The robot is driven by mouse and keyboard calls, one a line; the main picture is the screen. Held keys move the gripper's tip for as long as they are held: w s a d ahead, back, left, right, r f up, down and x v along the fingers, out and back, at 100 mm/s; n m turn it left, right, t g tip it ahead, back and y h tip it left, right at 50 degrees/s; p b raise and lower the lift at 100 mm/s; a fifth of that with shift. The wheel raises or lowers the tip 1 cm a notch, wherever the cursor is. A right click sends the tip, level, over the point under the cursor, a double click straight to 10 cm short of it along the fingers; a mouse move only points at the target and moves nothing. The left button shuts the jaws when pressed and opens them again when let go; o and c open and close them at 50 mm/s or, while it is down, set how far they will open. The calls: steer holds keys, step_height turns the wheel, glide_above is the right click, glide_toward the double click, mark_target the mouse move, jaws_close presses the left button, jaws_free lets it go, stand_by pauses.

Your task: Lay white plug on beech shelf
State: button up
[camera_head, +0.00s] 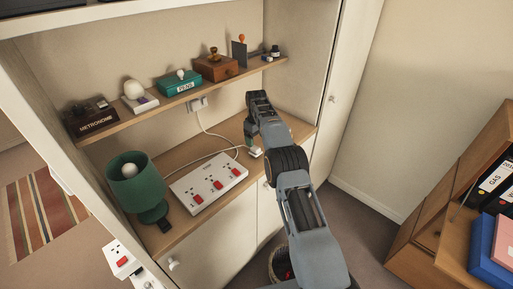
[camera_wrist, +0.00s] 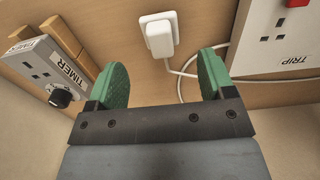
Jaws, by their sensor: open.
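The white plug (camera_wrist: 158,36) lies on the wooden lower surface in the wrist view, just beyond and between the fingertips. In the head view a small white shape (camera_head: 256,152) at my gripper's tip seems to be the same plug. My gripper (camera_wrist: 163,70) is open and empty, with its green-padded fingers apart on either side of the plug's line. In the head view my gripper (camera_head: 249,145) points down over the lower surface, partly hidden by my arm. A pale wooden upper shelf (camera_head: 134,120) runs along the back wall above.
A white strip with red switches (camera_head: 208,183) lies left of my gripper; a TRIP-labelled block (camera_wrist: 285,45) and a TIMER block (camera_wrist: 40,68) flank the plug. A cable (camera_wrist: 188,73) runs close by. A green lamp (camera_head: 136,180) stands left. Several items, including a PENS box (camera_head: 179,83), crowd the upper shelf.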

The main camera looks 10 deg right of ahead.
step_height(320, 180, up, 5)
steer(key=p, duration=0.2)
step_height(320, 180, up, 12)
steer(key=m+t, duration=0.1)
steer(key=m, duration=0.1)
glide_above(256, 148)
steer(key=s, duration=0.4)
steer(key=s+r+m+t, duration=0.2)
steer(key=s+r, duration=0.5)
steer(key=s, duration=0.4)
steer(key=s+f+m+t, duration=0.1)
steer(key=s+f, duration=0.2)
steer(key=s, duration=0.9)
steer(key=s+f+m+t, duration=0.1)
steer(key=s+f, duration=0.3)
steer(key=s, duration=0.8)
steer(key=shift+s+d+m, duration=0.15)
steer(key=shift+s+m, duration=0.25)
steer(key=shift+m, duration=0.1)
steer(key=shift+f+b, duration=0.3)
steer(key=shift+f, duration=0.25)
